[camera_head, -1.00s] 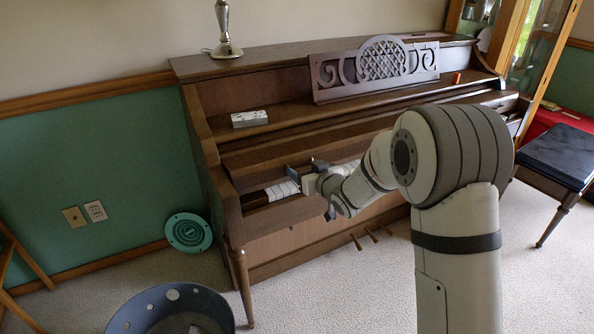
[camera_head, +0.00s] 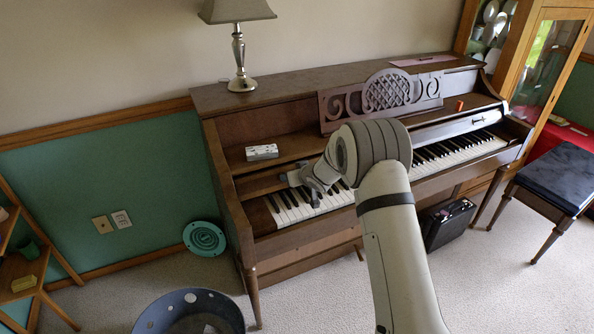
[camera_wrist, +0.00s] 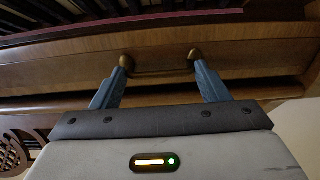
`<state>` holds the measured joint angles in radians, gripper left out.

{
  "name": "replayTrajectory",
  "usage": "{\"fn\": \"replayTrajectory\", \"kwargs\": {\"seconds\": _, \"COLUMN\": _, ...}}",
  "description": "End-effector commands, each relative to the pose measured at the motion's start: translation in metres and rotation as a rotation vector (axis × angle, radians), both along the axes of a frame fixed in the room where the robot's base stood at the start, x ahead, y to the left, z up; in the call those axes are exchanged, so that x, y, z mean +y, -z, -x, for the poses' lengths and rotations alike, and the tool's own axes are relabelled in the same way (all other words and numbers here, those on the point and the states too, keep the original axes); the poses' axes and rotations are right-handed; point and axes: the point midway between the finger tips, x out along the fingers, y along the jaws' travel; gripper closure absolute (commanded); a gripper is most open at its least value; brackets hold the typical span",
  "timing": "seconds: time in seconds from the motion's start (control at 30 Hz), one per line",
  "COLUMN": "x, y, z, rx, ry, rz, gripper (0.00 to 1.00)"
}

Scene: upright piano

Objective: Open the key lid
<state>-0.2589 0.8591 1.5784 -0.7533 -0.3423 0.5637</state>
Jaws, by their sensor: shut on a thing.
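The upright piano's key lid (camera_head: 262,187) is the brown wooden board above the keys, and it stands well back from them. White and black keys (camera_head: 455,148) show across the keyboard, partly hidden behind my arm. My gripper (camera_head: 290,179) is at the left part of the lid. In the wrist view, the lid's wooden face (camera_wrist: 70,75) carries a brass handle (camera_wrist: 160,72) with a rounded knob at each end. The two blue fingers of my gripper (camera_wrist: 160,75) are at the handle's two ends, shut on it. The fingertip contact is partly hidden.
A lamp (camera_head: 240,65) stands on the piano top. A small white box (camera_head: 262,152) and a carved music stand (camera_head: 385,98) are above the lid. A blue bin (camera_head: 190,310) is at the front left, and a padded bench (camera_head: 560,175) at the right.

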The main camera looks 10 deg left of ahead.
Motion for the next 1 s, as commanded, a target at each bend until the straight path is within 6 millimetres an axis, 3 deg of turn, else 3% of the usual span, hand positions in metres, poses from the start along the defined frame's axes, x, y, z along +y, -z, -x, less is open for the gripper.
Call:
{"fn": "replayTrajectory", "kwargs": {"seconds": 0.77, "x": 0.0024, "y": -0.0026, "z": -0.0101, "rx": -0.003, "ry": 0.011, "rz": -0.002, "gripper": 0.72}}
{"fn": "replayTrajectory", "kwargs": {"seconds": 0.8, "x": 0.0024, "y": -0.0028, "z": -0.0102, "rx": -0.003, "ry": 0.011, "rz": -0.002, "gripper": 0.3}}
{"fn": "replayTrajectory", "kwargs": {"seconds": 0.9, "x": 0.003, "y": -0.003, "z": -0.0099, "rx": -0.004, "ry": 0.009, "rz": -0.002, "gripper": 0.22}}
{"fn": "replayTrajectory", "kwargs": {"seconds": 1.0, "x": 0.0045, "y": -0.0028, "z": -0.0094, "rx": -0.004, "ry": 0.008, "rz": -0.002, "gripper": 0.21}}
